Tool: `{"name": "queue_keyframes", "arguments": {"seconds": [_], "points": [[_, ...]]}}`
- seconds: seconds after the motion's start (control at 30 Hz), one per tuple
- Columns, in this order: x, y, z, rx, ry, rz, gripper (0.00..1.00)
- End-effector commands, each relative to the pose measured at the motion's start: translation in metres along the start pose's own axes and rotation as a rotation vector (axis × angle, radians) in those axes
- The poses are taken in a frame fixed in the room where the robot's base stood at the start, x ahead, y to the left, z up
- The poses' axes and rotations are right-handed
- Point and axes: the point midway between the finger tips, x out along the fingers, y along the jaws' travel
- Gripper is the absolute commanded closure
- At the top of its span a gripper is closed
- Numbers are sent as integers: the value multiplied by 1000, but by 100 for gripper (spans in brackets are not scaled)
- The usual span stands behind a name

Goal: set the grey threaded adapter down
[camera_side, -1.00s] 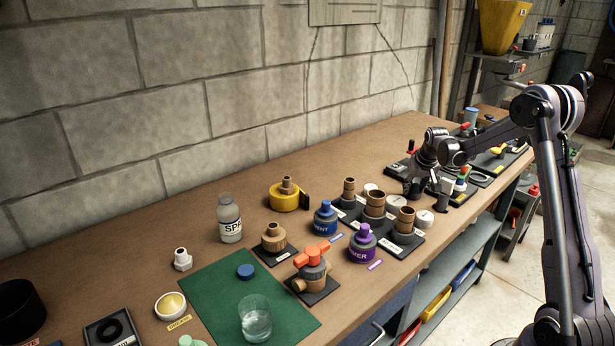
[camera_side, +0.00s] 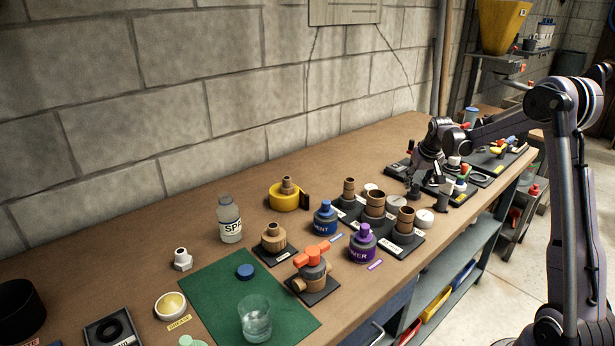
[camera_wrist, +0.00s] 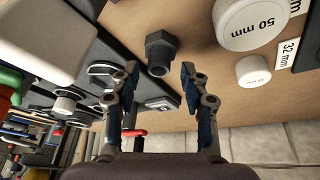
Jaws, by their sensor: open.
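The grey threaded adapter (camera_wrist: 160,48) is a dark grey fitting with a hex section and a round open end. In the wrist view it rests on the brown bench beside the edge of a dark tray. My gripper (camera_wrist: 159,72) is open, with one finger to each side of the line to the adapter. The adapter lies just beyond the fingertips, and no finger visibly touches it.
White caps marked 50 mm (camera_wrist: 250,22) and 32 mm (camera_wrist: 252,71) lie close to the right in the wrist view. Dark trays with fittings (camera_wrist: 150,98) are to the left. Brown pipe pieces (camera_side: 374,204) stand nearer the side camera. The green mat (camera_side: 210,290) is far off.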

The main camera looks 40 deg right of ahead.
Motion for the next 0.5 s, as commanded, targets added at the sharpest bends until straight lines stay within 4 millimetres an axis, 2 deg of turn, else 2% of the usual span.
{"name": "queue_keyframes", "arguments": {"seconds": [0.03, 0.2, 0.4, 0.5], "points": [[-12, 0, 0, 0, 0, 0, 54], [-44, 0, 0, 0, 0, 0, 54], [-72, 0, 0, 0, 0, 0, 54], [-81, 0, 0, 0, 0, 0, 54]]}}
